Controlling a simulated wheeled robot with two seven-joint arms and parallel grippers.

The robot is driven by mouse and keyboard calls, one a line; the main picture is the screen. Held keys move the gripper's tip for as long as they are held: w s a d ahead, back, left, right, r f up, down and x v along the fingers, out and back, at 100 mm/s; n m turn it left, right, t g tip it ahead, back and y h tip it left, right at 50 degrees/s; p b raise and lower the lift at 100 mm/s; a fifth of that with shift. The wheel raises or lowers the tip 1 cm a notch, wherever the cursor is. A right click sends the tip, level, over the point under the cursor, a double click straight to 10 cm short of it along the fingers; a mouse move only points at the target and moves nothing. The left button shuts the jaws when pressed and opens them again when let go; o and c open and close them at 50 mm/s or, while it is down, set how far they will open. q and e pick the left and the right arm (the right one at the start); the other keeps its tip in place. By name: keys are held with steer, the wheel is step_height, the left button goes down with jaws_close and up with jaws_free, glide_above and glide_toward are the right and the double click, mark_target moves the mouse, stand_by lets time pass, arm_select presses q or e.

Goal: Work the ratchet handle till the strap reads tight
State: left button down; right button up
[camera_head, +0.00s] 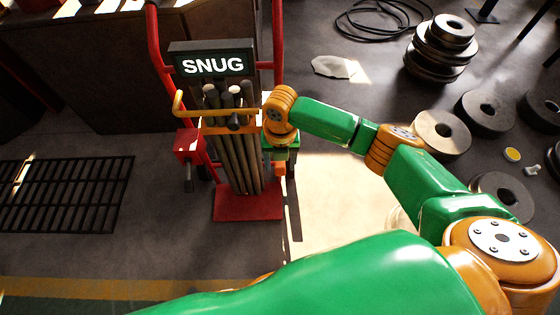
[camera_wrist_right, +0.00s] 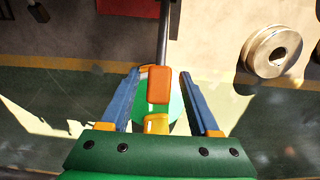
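A display (camera_head: 212,65) reading SNUG stands on a red hand truck (camera_head: 250,205) that holds an upright bundle of grey bars (camera_head: 238,160). A yellow bar or strap (camera_head: 190,112) runs across the front of the bundle. My right gripper (camera_head: 279,170) is at the right side of the bundle. In the right wrist view, its blue fingers (camera_wrist_right: 163,75) stand apart on either side of an orange grip (camera_wrist_right: 159,86) on a grey rod (camera_wrist_right: 163,40), apparently the ratchet handle. A gap shows on the grip's right; contact on its left is unclear. My left gripper is out of view.
A red box (camera_head: 188,143) with a dark lever sits left of the bundle. A floor grate (camera_head: 65,195) lies at left. Metal rollers (camera_head: 440,130) and stacked discs (camera_head: 437,60) stand at right, with a coiled cable (camera_head: 380,18) behind.

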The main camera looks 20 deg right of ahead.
jaws_close()
stand_by(1.2)
